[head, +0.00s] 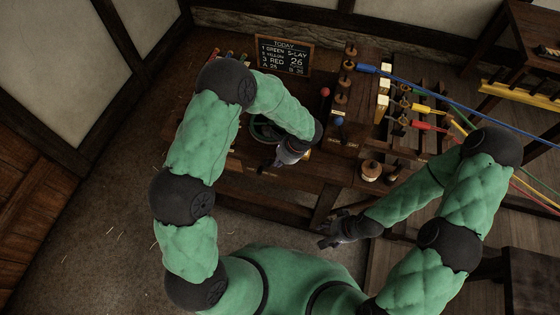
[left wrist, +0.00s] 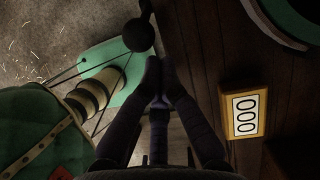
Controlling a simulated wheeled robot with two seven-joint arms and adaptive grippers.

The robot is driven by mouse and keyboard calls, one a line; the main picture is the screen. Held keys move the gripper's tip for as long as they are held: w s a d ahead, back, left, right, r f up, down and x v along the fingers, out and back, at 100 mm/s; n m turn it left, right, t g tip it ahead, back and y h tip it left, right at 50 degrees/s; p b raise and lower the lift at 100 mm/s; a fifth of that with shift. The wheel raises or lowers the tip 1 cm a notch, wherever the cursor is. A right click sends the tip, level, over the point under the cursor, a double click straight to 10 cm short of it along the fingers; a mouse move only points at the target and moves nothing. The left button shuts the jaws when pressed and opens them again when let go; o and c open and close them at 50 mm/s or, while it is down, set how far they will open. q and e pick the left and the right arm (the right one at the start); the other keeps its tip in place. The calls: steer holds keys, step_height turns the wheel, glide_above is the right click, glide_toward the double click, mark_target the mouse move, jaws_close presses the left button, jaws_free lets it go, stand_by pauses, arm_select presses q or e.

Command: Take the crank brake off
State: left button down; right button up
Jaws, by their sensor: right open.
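A green round wheel (head: 262,130) shows on the bench, partly hidden behind my left forearm; its rim (left wrist: 284,20) is at the upper right of the left wrist view. My left gripper (head: 279,163) is at the bench's front edge beside the wheel. In the left wrist view its fingertips (left wrist: 160,68) are together, with no clear object between them. A dark ball-ended handle (left wrist: 139,34) is just beyond the tips, seemingly apart. A red knob (head: 325,91) and a blue knob (head: 337,121) stand right of the wheel; I cannot tell which part is the brake. My right gripper (head: 328,240) is open and empty, low in front of the bench.
A counter reading 000 (left wrist: 243,115) is on the bench front. A chalkboard (head: 284,56) stands at the back. Blue, green, yellow and red ropes (head: 455,90) run off right from posts and hooks. A wooden spool (head: 371,169) sits at the bench's right front.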

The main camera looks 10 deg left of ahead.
arm_select(q)
steer(key=shift+a+r+h+p, duration=0.3)
steer(key=shift+a+p, duration=0.1)
steer(key=shift+w+a+r+h+p, duration=0.1)
steer(key=shift+a+r+h+p, duration=0.2)
steer(key=shift+a+h+p, duration=1)
steer(key=shift+a+r+h+p, duration=0.3)
steer(key=shift+a+h+p, duration=0.2)
steer(key=shift+a+p, duration=1.45)
steer(key=shift+w+a+r+h+p, duration=0.1)
steer(key=shift+a+r+h+p, duration=0.2)
steer(key=shift+a+h+p, duration=1.25)
steer(key=shift+d+y+p, duration=0.35)
steer(key=shift+y+p, duration=0.1)
steer(key=shift+y, duration=0.2)
steer(key=shift+d, duration=0.1)
